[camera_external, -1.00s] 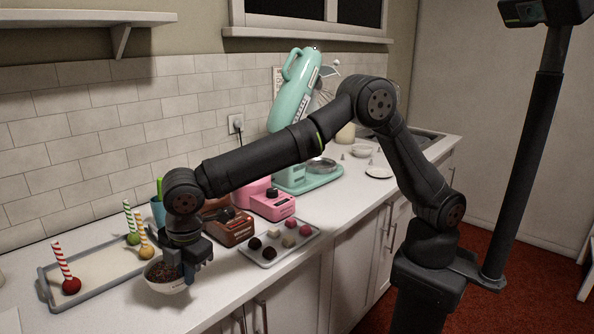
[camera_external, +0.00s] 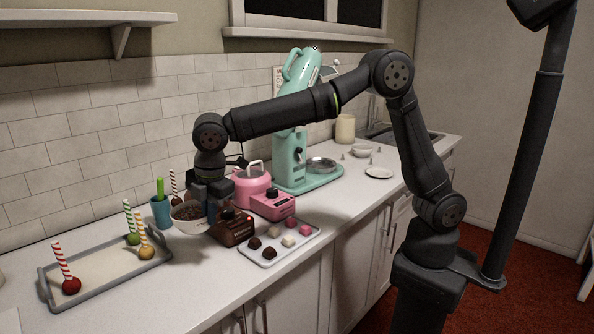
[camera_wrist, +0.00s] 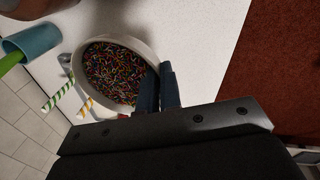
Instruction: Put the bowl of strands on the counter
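The bowl of strands (camera_external: 190,227) is white and full of multicoloured sprinkles. In the external view it is left of the brown melting pot and in front of the teal cup. My gripper (camera_external: 210,205) is shut on the bowl's right rim. In the wrist view the two dark fingertips (camera_wrist: 160,88) pinch the wall of the bowl (camera_wrist: 112,39), one inside and one outside. The bowl looks raised above the counter (camera_external: 190,285), nearly level. Its exact height is hard to tell.
A tray (camera_external: 105,275) with striped-stick cake pops lies at the left. The teal cup (camera_external: 160,212), brown melting pot (camera_external: 232,228) and pink melting pot (camera_external: 272,203) stand close by. A tray of small sweets (camera_external: 268,262) lies at the right. The front counter between the trays is clear.

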